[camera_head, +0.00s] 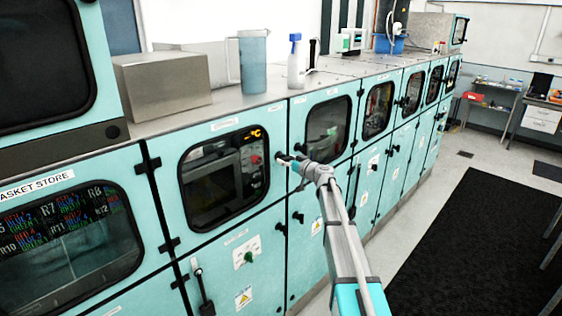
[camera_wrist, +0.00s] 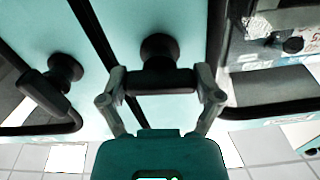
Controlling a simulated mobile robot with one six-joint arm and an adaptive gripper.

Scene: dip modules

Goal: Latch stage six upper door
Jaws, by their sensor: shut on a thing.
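My gripper (camera_head: 290,160) is at the seam between two teal upper doors in the head view. The nearer door (camera_head: 168,190) has a dark window with an orange °C display; the farther door (camera_head: 296,125) also has a window. Both look flush with the front. I cannot read which is stage six. In the wrist view my gripper (camera_wrist: 160,88) is shut on a black latch handle (camera_wrist: 158,72), with a finger at each end of its bar. The handle's pivot is a round knob on the teal panel. In the head view my gripper hides the latch.
Another black latch (camera_wrist: 62,78) is left of the seam in the wrist view. A blue jug (camera_head: 253,62), a spray bottle (camera_head: 296,65) and a metal box (camera_head: 165,82) stand on the cabinet top. A black mat (camera_head: 460,220) lies on the open floor at right.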

